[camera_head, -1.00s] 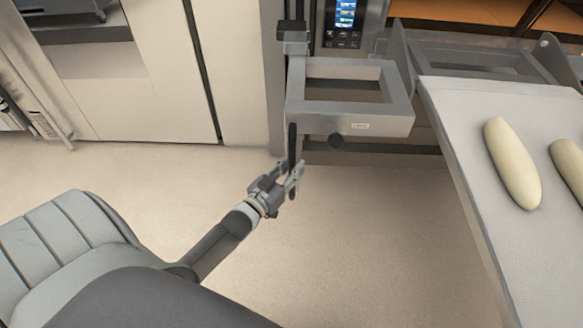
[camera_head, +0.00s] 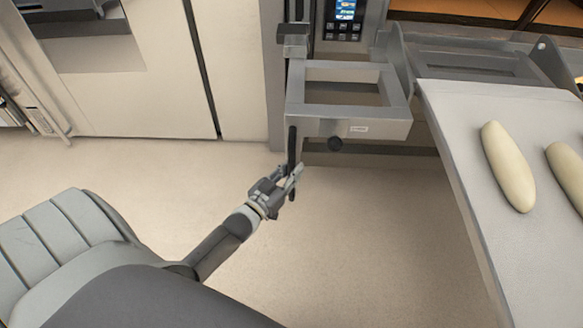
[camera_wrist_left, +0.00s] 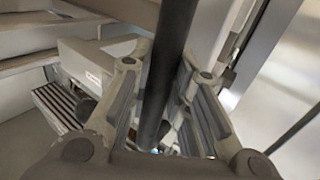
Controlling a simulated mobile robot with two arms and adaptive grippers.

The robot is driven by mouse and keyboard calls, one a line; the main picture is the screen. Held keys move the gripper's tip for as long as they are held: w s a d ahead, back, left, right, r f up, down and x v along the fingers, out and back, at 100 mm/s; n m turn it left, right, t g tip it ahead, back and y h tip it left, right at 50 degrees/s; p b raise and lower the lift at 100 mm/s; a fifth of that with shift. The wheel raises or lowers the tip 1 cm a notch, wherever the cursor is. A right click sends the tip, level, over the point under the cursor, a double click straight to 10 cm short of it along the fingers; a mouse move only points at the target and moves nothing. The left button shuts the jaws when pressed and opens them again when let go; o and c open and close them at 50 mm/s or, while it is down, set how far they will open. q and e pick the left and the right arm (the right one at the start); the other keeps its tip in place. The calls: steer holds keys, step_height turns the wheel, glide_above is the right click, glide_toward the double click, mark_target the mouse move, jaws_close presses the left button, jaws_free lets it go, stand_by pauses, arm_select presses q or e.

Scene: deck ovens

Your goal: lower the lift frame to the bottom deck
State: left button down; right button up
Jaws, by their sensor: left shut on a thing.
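My left gripper (camera_head: 291,178) is shut on the lower part of this bar. In the left wrist view the dark bar (camera_wrist_left: 168,65) runs between the two fingers. The right gripper is not in view.
A pale loading board (camera_head: 455,125) with long dough loaves (camera_head: 508,166) lies to the right of the frame. A control panel with a lit screen (camera_head: 345,12) is behind. Pale cabinet doors (camera_head: 165,70) stand at the left. The floor (camera_head: 330,240) below the frame is clear.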

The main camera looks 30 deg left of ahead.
arm_select(q)
steer(key=shift+s+f, duration=0.15)
steer(key=shift+f, duration=0.3)
steer(key=c, duration=1.5)
jaws_free()
steer(key=shift+o, duration=0.9)
steer(key=shift+r, duration=0.25)
steer(key=s, duration=1.1)
steer(key=shift+s+a, duration=0.2)
steer(key=shift+s, duration=0.2)
